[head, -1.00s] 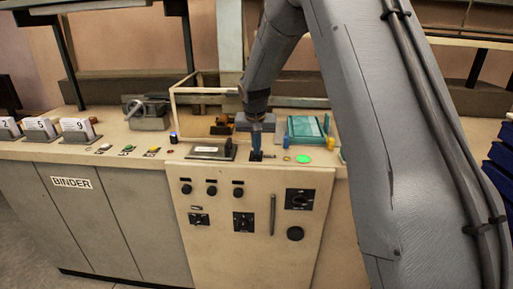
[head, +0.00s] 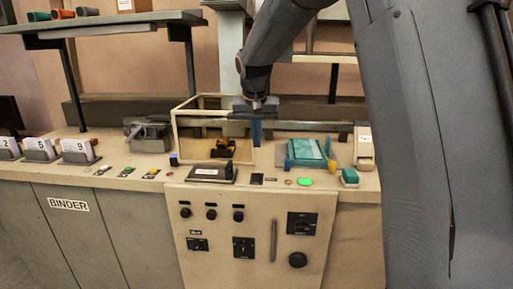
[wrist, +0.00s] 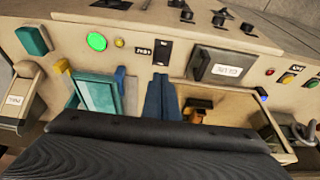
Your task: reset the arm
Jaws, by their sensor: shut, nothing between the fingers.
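My gripper (head: 256,132) is in the middle of the head view, above the counter of the binder machine. Its blue fingers point down and are shut with nothing between them. In the wrist view the fingers (wrist: 160,92) are together, between a teal tray (wrist: 98,95) and an orange-brown item (wrist: 197,106). The fingers look apart from both. My dark wrist housing hides the lower part of the wrist view.
A clear-walled frame box (head: 176,133) stands beside the gripper, with the orange-brown item inside. The teal tray (head: 306,150) and a lit green button (head: 305,181) are to the right. Numbered card holders (head: 78,150) stand at the left. A shelf (head: 120,22) overhangs the back left.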

